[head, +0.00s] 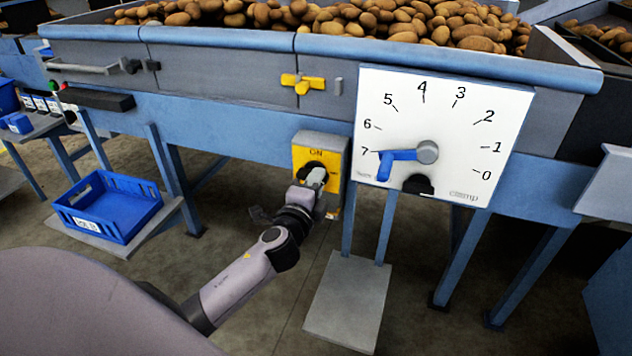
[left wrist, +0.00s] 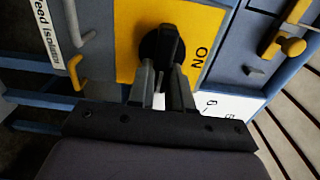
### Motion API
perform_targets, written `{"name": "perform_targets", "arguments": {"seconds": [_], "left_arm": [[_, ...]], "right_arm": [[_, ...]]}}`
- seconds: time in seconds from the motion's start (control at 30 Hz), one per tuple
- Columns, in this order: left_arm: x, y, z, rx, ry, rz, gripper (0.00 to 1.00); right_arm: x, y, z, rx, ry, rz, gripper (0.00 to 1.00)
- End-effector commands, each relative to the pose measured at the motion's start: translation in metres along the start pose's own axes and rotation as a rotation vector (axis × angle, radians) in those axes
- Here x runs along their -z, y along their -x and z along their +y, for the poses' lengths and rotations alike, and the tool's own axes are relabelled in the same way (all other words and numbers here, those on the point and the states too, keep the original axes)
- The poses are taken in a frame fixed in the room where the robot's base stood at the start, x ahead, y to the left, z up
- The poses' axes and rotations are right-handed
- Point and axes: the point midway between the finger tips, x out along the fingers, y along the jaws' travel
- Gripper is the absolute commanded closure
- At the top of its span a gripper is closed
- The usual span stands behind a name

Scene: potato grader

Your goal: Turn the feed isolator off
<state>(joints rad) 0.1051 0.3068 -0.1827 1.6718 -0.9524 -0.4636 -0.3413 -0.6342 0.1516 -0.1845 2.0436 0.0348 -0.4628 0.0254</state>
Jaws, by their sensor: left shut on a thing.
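The feed isolator is a yellow plate (head: 301,157) on a grey box, marked ON at its top in the head view. Its black rotary knob (left wrist: 165,45) shows in the left wrist view on the yellow plate (left wrist: 128,45). There the knob's grip bar runs roughly up and down the picture, with the ON mark to its right. My left gripper (head: 318,178) is at the knob, and its fingers (left wrist: 163,82) are shut on the knob's bar. The fingers hide part of the knob. A white label (left wrist: 43,30) reads Feed Isolator. My right gripper is not in view.
A white dial (head: 400,110) with a blue pointer (head: 398,156) near 7 stands right of the isolator. A yellow handle (head: 303,83) is above it. A blue crate (head: 128,230) rests at the left. Potatoes (head: 345,20) fill the trough on top.

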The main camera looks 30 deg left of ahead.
Motion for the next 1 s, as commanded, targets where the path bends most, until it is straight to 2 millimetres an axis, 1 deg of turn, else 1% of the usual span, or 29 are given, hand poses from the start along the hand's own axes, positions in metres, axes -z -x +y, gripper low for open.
{"name": "perform_targets", "arguments": {"seconds": [0.1,0.13,0.2,0.47,0.57,0.67,1.0], "left_arm": [[0.000,0.000,0.000,0.001,-0.007,0.001,1.00],[0.000,0.000,0.000,0.001,-0.007,0.001,0.74],[0.000,0.000,0.000,0.001,-0.007,0.001,0.55],[0.000,0.000,0.000,0.000,-0.003,0.000,0.55],[0.000,0.003,0.001,-0.001,-0.002,0.000,0.55],[0.000,0.013,0.001,-0.002,-0.003,0.001,0.55],[0.000,0.058,0.001,-0.002,-0.003,0.001,0.55]], "right_arm": [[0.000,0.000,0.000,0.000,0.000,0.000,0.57],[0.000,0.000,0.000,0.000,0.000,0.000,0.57],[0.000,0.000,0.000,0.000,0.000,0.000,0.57],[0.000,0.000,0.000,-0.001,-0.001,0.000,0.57],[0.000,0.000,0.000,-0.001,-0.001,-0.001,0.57],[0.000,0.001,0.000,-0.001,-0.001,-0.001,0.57],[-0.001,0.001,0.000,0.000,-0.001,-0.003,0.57]]}}
